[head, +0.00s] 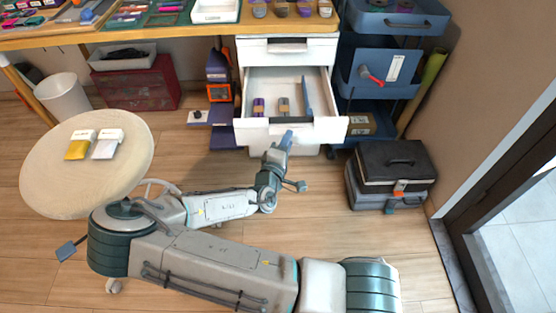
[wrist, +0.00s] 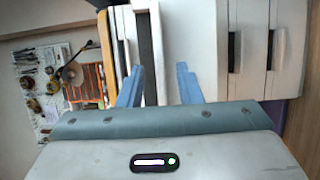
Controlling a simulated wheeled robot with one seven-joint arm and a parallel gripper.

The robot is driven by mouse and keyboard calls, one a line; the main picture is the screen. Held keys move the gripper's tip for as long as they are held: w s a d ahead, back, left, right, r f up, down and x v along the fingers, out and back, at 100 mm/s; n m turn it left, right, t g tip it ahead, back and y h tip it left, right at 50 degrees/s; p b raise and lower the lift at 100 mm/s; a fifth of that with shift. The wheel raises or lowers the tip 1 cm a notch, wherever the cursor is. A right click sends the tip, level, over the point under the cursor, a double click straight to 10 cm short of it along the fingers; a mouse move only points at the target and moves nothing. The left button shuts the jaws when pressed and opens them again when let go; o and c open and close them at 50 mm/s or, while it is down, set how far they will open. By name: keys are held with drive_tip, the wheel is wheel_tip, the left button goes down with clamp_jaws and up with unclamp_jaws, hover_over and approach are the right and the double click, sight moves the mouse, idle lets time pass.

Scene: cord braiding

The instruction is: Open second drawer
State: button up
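A white drawer unit (head: 290,50) stands under the table in the head view. Its second drawer (head: 272,84) is pulled out, with its inside showing. It holds a purple spool (head: 258,107), a grey-brown spool (head: 283,107) and a long blue item (head: 306,97). The top drawer above it is shut. My gripper (head: 287,138) is at the front of the pulled-out drawer. In the wrist view its two blue fingers (wrist: 159,88) are apart, with white drawer fronts (wrist: 175,50) beyond them. Whether a finger touches the drawer front is unclear.
A blue cart (head: 375,80) stands close on the right, with a black toolbox (head: 392,170) on the floor before it. A round stool (head: 60,175) is at the left. The wooden floor in front of the drawers is partly free.

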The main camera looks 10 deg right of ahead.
drive_tip(key=p+v, duration=0.1)
drive_tip(key=v, duration=1)
drive_tip(key=shift+p, duration=0.35)
drive_tip(key=shift+s+d, duration=0.1)
